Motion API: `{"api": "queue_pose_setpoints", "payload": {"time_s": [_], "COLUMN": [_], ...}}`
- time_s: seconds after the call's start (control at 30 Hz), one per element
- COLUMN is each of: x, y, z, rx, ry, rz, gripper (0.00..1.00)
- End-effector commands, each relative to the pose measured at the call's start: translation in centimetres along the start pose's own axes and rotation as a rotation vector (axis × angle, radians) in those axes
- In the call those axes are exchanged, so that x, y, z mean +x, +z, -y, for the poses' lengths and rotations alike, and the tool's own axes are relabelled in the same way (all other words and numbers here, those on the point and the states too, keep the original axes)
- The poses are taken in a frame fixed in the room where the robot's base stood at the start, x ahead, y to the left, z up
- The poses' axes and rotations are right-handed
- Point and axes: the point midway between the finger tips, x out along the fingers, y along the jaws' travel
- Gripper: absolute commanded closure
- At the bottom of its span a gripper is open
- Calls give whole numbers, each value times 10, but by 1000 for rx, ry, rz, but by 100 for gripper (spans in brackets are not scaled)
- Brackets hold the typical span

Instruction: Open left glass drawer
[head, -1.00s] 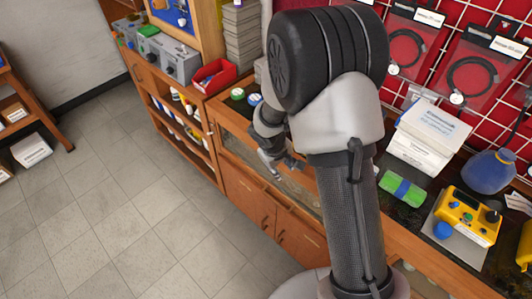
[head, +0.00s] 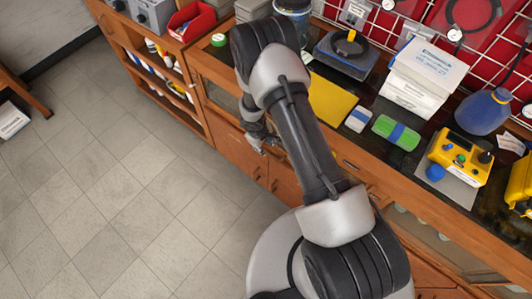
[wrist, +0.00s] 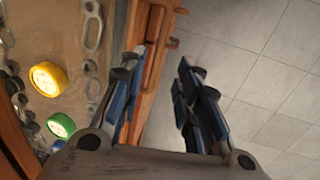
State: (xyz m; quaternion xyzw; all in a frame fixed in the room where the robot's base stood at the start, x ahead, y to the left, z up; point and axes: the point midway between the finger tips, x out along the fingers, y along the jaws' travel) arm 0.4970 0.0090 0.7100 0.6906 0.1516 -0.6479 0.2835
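The left glass drawer (head: 220,98) is a wood-framed glass panel under the counter, left of my arm in the head view. In the wrist view its contents (wrist: 48,78) show: a yellow roll, a green roll and metal pieces. A wooden edge (wrist: 150,65) runs beside them. My gripper (head: 262,142) is low in front of the cabinet in the head view. In the wrist view my gripper (wrist: 160,92) is open, with a clear gap between its fingers. The left finger overlaps the wooden edge; I cannot tell whether it touches. My arm hides part of the drawer front.
The counter holds a yellow mat (head: 330,100), a black scale (head: 347,52), a white box (head: 425,75), a green package (head: 396,132) and a yellow meter (head: 461,157). Open shelves (head: 165,75) stand left. The tiled floor (head: 120,170) in front is clear.

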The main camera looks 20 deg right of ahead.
Motion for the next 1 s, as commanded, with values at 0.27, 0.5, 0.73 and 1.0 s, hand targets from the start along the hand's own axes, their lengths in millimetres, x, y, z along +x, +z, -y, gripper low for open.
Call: {"api": "queue_pose_setpoints", "payload": {"time_s": [0.27, 0.5, 0.73, 1.0], "x": [56, 73, 74, 74], "y": [0, 0, 0, 0], "z": [0, 0, 0, 0], "rx": [1, 0, 0, 0], "ry": [-1, 0, 0, 0], "rz": [0, -1, -1, -1], "gripper": [69, 69, 69, 83]}}
